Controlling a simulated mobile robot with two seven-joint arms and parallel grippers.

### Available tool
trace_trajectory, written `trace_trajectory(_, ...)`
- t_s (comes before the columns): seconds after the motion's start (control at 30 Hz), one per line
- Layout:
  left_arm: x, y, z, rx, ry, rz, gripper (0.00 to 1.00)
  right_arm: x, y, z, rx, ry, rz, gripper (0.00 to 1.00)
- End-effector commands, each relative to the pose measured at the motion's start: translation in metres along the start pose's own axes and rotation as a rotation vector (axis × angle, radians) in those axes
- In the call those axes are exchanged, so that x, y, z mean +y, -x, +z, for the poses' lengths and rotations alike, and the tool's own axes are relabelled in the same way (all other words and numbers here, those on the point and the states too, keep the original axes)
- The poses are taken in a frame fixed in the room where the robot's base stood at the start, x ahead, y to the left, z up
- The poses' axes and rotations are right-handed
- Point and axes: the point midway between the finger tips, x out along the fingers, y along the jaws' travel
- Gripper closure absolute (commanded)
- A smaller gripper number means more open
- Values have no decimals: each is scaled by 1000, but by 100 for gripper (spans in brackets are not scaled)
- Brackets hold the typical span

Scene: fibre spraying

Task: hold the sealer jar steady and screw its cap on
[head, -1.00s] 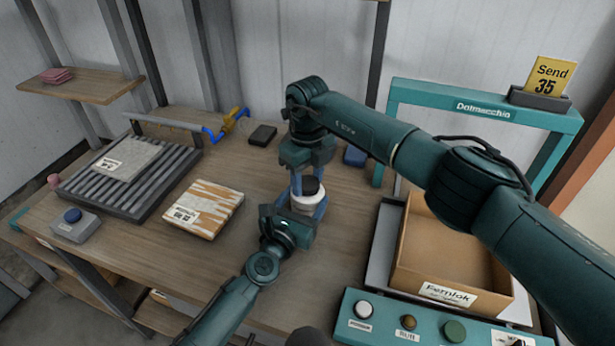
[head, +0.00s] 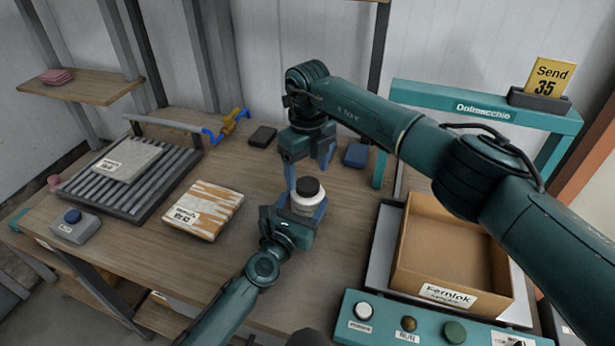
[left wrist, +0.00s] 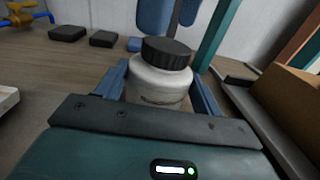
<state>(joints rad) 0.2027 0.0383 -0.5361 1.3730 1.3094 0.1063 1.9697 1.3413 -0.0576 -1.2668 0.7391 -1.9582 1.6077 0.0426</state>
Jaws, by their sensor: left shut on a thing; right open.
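The sealer jar (head: 307,199) is a white jar standing upright on the table, with its black cap (head: 308,186) on top of it. My left gripper (head: 306,207) is shut on the jar's body, one blue finger on each side. In the left wrist view the jar (left wrist: 160,84) sits between the fingers and the cap (left wrist: 168,52) looks level on its neck. My right gripper (head: 308,170) is open and empty, pointing down above and slightly behind the cap, apart from it. One of its fingers (left wrist: 154,17) shows behind the cap in the left wrist view.
An open cardboard box (head: 452,250) stands at the right, behind a teal button panel (head: 385,325). A patterned packet (head: 203,210) lies left of the jar. A black block (head: 262,136) and a blue block (head: 356,154) lie at the back. A roller rack (head: 140,190) is at far left.

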Motion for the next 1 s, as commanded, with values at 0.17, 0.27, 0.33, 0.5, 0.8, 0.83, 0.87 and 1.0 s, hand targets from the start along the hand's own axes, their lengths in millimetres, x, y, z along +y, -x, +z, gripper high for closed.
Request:
trace_trajectory(0.17,0,0,0,1,0,0,97,0,42,1,-4,1,-3,29)
trace_trajectory(0.27,0,0,0,1,0,0,97,0,61,1,-3,0,-3,29)
trace_trajectory(0.33,0,0,0,1,0,0,97,0,72,0,-2,0,-2,29)
trace_trajectory(0.5,0,0,0,1,0,0,97,0,87,0,0,0,-1,29)
trace_trajectory(0.8,0,0,0,1,0,0,97,0,90,0,0,0,0,29)
trace_trajectory(0.83,0,0,0,1,0,0,97,0,90,0,0,0,0,29)
trace_trajectory(0.87,0,0,0,1,0,0,31,0,90,0,0,0,0,29)
trace_trajectory(1.0,0,0,0,1,0,0,20,0,90,0,0,1,0,29)
